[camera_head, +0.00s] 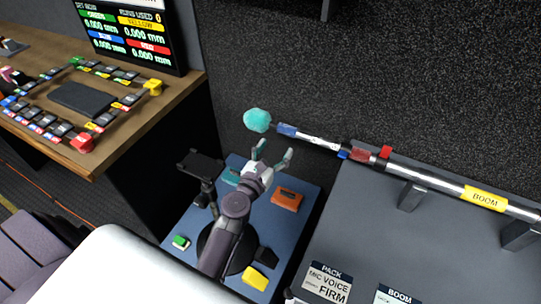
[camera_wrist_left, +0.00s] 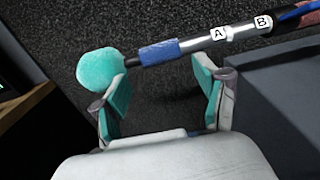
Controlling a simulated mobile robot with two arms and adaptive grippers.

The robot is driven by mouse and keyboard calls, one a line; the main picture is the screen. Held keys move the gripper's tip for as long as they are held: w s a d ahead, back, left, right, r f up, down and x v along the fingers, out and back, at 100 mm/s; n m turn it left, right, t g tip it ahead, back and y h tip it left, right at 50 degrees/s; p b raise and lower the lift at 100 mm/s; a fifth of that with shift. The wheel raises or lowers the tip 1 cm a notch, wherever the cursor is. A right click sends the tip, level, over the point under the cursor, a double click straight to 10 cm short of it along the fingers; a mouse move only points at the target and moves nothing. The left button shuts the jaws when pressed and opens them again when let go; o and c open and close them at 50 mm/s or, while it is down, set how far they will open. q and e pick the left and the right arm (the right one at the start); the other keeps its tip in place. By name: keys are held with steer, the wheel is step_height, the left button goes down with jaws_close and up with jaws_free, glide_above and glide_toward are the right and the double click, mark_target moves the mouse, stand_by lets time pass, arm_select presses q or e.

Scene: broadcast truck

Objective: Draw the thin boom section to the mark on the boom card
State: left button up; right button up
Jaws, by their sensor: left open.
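The boom lies across two grey brackets (camera_head: 412,196), its yellow BOOM label (camera_head: 486,198) toward the right. Its thin silver section (camera_head: 322,141) sticks out at the left end, with marks A and B in the left wrist view (camera_wrist_left: 238,31). A blue band (camera_wrist_left: 176,47) and a teal ball (camera_head: 257,120) form its tip. Red and blue collars (camera_head: 360,155) sit where the thin section meets the thicker tube. The boom card (camera_head: 394,296) is cut off at the bottom. My left gripper (camera_head: 273,152) is open and empty, just below the tip. My right gripper is out of view.
The grey worktop (camera_head: 365,225) carries the brackets and a PACK card (camera_head: 328,283). A lower blue surface (camera_head: 300,206) holds an orange box (camera_head: 287,199) and small coloured items. A wooden desk (camera_head: 120,100) with a screen stands left. A dark wall rises behind the boom.

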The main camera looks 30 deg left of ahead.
arm_select(q)
steer(key=shift+s, duration=1.45)
